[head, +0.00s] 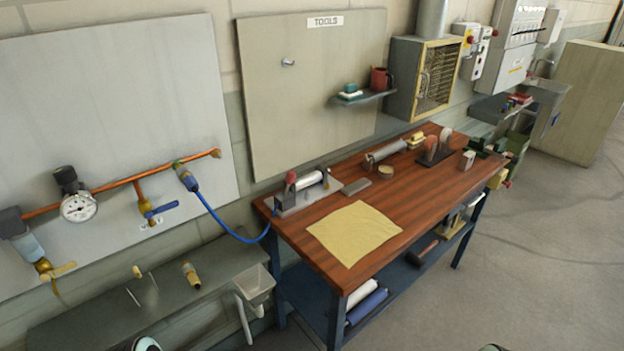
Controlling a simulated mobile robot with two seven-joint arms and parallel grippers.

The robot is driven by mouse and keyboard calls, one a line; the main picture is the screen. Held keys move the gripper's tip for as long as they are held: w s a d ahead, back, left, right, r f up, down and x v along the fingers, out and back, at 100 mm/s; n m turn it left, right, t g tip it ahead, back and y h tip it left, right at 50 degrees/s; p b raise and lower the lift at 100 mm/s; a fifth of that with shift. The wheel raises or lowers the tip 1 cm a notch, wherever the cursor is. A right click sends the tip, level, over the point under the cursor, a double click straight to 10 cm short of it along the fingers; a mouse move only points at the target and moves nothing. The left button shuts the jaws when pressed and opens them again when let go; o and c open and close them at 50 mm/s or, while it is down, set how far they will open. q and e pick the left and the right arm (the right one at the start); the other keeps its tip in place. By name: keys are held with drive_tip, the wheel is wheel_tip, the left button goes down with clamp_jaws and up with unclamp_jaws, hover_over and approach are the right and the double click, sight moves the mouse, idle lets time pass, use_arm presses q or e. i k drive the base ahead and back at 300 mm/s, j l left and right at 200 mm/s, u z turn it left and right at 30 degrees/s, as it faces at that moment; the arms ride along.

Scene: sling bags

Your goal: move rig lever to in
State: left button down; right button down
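I cannot tell for sure which part is the rig lever. A pipe rig on the left wall panel has a copper pipe (112,184), a round gauge (79,207) and a valve with a blue lever (164,209) that points right. A yellow lever (62,271) sits lower left. On the workbench, a small device (305,191) with a silver cylinder and a red part stands at the back left corner. Neither gripper shows; only small parts of my arms appear at the bottom edge.
A yellow cloth (354,232) lies on the wooden workbench (420,212). A blue hose (222,224) runs from the pipe to the bench. A grey ledge (95,318) with loose fittings lies below the panel. The floor (535,265) at right is clear.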

sight(291, 177)
drive_tip(key=i+l+u, duration=0.15)
drive_tip(key=l, duration=0.8)
drive_tip(key=i+l+u, duration=0.15)
drive_tip(key=i+l, duration=0.2)
drive_tip(key=l, duration=0.65)
drive_tip(key=i+l+u, duration=0.15)
drive_tip(key=l, duration=0.85)
drive_tip(key=i+l+u, duration=0.15)
drive_tip(key=l, duration=0.85)
drive_tip(key=l+u, duration=0.15)
drive_tip(key=l, duration=0.85)
drive_tip(key=i, duration=0.05)
